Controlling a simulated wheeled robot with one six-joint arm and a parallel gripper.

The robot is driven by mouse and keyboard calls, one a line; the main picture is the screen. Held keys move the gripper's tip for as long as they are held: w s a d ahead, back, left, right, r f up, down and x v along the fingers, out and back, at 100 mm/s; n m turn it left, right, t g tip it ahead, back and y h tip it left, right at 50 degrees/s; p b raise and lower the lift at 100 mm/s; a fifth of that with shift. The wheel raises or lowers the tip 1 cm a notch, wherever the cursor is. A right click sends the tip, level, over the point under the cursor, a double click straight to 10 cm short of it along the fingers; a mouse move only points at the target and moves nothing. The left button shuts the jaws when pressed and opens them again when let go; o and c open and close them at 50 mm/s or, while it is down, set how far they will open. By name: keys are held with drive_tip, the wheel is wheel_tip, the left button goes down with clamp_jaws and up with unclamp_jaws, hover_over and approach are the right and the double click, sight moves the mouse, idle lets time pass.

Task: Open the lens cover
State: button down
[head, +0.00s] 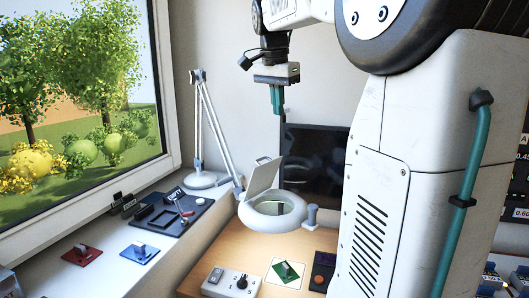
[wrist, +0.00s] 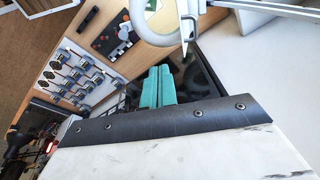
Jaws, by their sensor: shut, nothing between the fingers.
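The magnifier lamp has a white ring-shaped head (head: 272,221) over the wooden desk. Its pale lens cover (head: 263,177) stands tilted up at the back left of the ring, with a small tab on its upper edge. The lens opening is uncovered. My gripper (head: 277,113) has teal fingers, pressed together and empty. It hangs above the lamp head, apart from the cover. In the wrist view my gripper (wrist: 158,84) is also shut, and part of the ring (wrist: 143,30) shows beyond the fingers. A narrow pale piece stands near it; I cannot tell whether it is the cover.
The lamp's jointed arm (head: 210,130) rises on the left. A dark monitor (head: 310,160) stands behind the ring. A dark tray (head: 165,215) sits on the windowsill.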

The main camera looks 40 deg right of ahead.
wheel_tip(320, 180, down, 2)
drive_tip(key=s+t, duration=0.2)
drive_tip(key=n+t+h, duration=0.1)
hover_over(267, 163)
drive_tip(key=s, duration=0.1)
drive_tip(key=f, duration=0.7)
drive_tip(key=d+f, duration=0.1)
drive_tip(key=f, duration=0.3)
drive_tip(key=shift+s+f, duration=0.15)
drive_tip(key=shift+s, duration=0.05)
drive_tip(key=shift+w+a+f, duration=0.1)
drive_tip(key=shift+w+f, duration=0.2)
drive_tip(key=shift+w, duration=0.2)
drive_tip(key=shift+w+a+f, duration=0.1)
drive_tip(key=shift+w+f, duration=0.2)
drive_tip(key=shift+w, duration=0.2)
drive_tip(key=shift+w+f, duration=0.3)
drive_tip(key=shift+w, duration=0.2)
drive_tip(key=shift+d, duration=0.1)
